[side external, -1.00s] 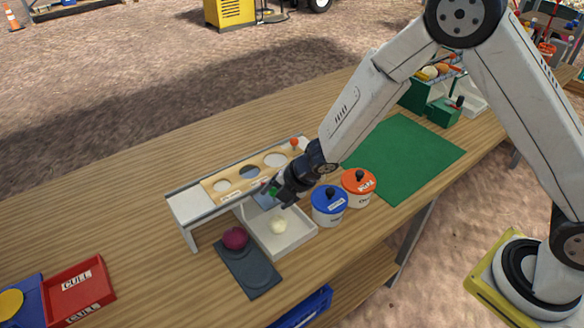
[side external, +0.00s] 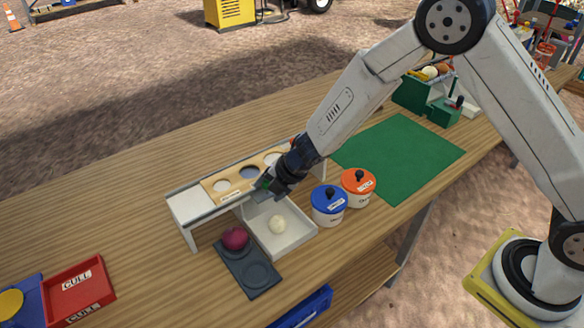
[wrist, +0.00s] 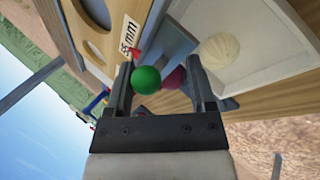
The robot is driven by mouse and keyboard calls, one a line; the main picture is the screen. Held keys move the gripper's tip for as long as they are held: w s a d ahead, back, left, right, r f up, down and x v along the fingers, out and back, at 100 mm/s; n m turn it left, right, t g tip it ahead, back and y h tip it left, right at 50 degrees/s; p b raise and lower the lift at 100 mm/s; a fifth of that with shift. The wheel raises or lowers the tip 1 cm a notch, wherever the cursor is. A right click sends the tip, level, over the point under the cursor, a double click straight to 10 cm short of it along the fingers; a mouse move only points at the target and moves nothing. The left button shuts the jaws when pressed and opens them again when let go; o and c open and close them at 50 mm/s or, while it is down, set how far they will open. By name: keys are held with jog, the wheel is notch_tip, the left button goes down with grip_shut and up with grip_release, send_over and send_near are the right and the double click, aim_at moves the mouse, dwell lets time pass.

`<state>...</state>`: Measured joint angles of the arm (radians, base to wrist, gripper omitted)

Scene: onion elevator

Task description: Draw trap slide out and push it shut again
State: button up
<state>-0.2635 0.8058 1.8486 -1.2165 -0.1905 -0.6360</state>
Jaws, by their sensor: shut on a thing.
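The trap slide appears as a grey plate (wrist: 163,42) with a green ball knob (wrist: 147,80) in the wrist view. My gripper (wrist: 160,80) is shut on the knob, which lies between its fingers, close to the left one. In the side view my gripper (side external: 266,188) is at the front edge of the raised grading rail (side external: 190,208), above the back of a white tray (side external: 297,236). How far out the slide stands I cannot tell.
A white onion (side external: 278,224) lies in the white tray. A purple onion (side external: 235,238) sits on a dark grey plate (side external: 262,286). Blue-lidded (side external: 329,205) and orange-lidded (side external: 358,187) pots stand right. A red CULL tray (side external: 78,290) is far left. The green mat (side external: 405,155) is clear.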

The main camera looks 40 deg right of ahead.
jog(key=o, duration=1.1)
jog(key=shift+w+r, duration=0.1)
jog(key=shift+w, duration=0.15)
jog(key=shift+o, duration=0.9)
jog(key=shift+s, duration=0.1)
jog(key=shift+r, duration=2.9)
jog(key=shift+d+r, duration=0.1)
